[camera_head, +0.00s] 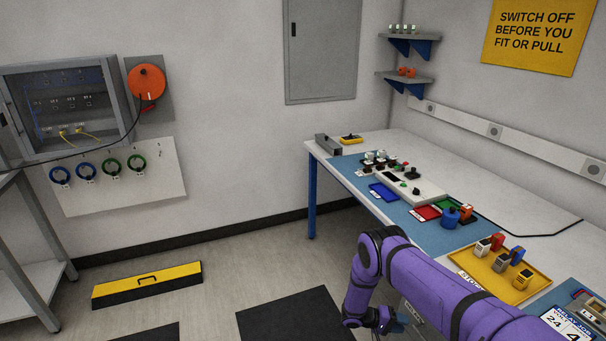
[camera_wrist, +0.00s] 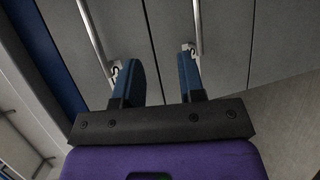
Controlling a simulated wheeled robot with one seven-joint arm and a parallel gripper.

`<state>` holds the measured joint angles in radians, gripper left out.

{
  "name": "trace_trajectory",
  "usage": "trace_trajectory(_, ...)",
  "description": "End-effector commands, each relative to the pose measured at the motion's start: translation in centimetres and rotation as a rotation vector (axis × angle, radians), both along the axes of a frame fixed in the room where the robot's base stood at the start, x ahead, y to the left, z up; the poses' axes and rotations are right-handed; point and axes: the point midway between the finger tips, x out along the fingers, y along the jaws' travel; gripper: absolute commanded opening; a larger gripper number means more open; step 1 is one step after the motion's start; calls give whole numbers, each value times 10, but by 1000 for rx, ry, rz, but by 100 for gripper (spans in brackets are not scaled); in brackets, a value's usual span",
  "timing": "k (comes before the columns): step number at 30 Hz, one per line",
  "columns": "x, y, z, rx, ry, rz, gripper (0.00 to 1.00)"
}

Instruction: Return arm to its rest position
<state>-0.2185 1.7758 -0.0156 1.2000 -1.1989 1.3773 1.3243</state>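My purple arm reaches in from the lower right in the head view and bends down at its elbow, in front of the workbench. My gripper (camera_head: 397,326) hangs low beside the bench and is partly cut off by the bottom edge. In the wrist view my gripper (camera_wrist: 158,80) has its two blue fingers apart with nothing between them. Beyond the fingers are grey cabinet doors (camera_wrist: 225,40) with long metal handles (camera_wrist: 196,25). I cannot tell how far the fingers are from the doors.
The workbench (camera_head: 500,190) carries coloured trays, a control box (camera_head: 405,185) and a yellow tray (camera_head: 477,263) with several small devices. A shelf rack (camera_head: 35,285) stands at left.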

Motion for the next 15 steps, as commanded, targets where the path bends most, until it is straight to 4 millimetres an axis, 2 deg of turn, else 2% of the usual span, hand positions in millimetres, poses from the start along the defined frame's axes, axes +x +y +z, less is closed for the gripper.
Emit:
trace_trajectory(1, 14, 2, 23, 19, -6, -17, 36)
trace_trajectory(6, 44, 9, 87, 87, -5, -71, 36)
trace_trajectory(15, 77, 15, 205, 218, -12, -145, 36)
